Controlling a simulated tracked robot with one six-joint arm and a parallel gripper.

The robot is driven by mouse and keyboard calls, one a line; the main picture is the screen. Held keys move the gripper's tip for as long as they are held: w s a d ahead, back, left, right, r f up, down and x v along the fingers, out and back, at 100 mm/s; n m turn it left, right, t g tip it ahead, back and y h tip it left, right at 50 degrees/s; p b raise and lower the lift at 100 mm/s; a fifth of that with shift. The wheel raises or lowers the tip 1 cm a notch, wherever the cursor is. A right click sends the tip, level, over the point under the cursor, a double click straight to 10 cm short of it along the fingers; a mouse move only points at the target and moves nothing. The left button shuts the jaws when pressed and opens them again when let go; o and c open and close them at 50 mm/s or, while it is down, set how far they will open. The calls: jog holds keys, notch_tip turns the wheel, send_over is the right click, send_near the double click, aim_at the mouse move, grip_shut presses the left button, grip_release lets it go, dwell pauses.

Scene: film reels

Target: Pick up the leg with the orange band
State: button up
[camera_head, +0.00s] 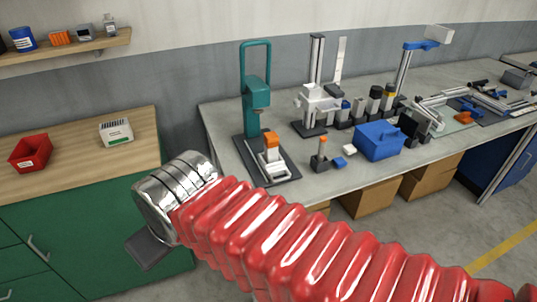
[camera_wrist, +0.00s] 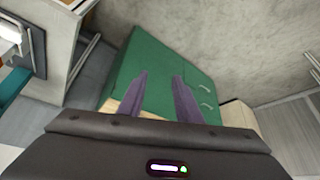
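On the grey workbench (camera_head: 335,183), a small upright grey post with an orange top (camera_head: 321,147) stands on a dark base. A second orange-topped white part (camera_head: 270,146) sits at the foot of the teal press. I cannot tell for certain which one is the leg with the orange band. Several dark cylinders with pale or yellow tops (camera_head: 375,99) stand farther back. In the wrist view my gripper (camera_wrist: 160,77) has its two fingers spread, with nothing between them. It points down over the green cabinet (camera_wrist: 150,62), away from the workbench parts.
A blue bin (camera_head: 379,140) stands beside the post, and the teal press (camera_head: 256,95) rises at the bench's left end. The wooden counter (camera_head: 85,150) at left holds a red bin (camera_head: 30,153) and a white box (camera_head: 116,132). Cardboard boxes (camera_head: 370,197) lie under the bench.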

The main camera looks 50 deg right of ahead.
jog(key=o, duration=0.3)
jog(key=shift+w+d, duration=0.3)
jog(key=o, duration=0.3)
jog(key=w+d+m+t+h, duration=0.1)
jog(key=w+d+m+h, duration=0.1)
jog(key=w+d, duration=0.5)
jog(key=d+h, duration=0.1)
jog(key=d, duration=0.3)
jog(key=shift+d+m+t, duration=0.3)
jog(key=shift+d+m, duration=0.1)
jog(key=w+d+f+m+t+h, duration=0.1)
jog(key=d+h, duration=0.1)
jog(key=d, duration=1)
jog(key=w+d+f+m+t+h, duration=0.1)
jog(key=d+f+m+t+h, duration=0.1)
jog(key=d, duration=1.1)
jog(key=s+d+f+t, duration=0.2)
jog(key=s+d+f, duration=0.1)
jog(key=d, duration=0.3)
jog(key=shift+s+d+f, duration=0.25)
jog(key=shift+s, duration=0.45)
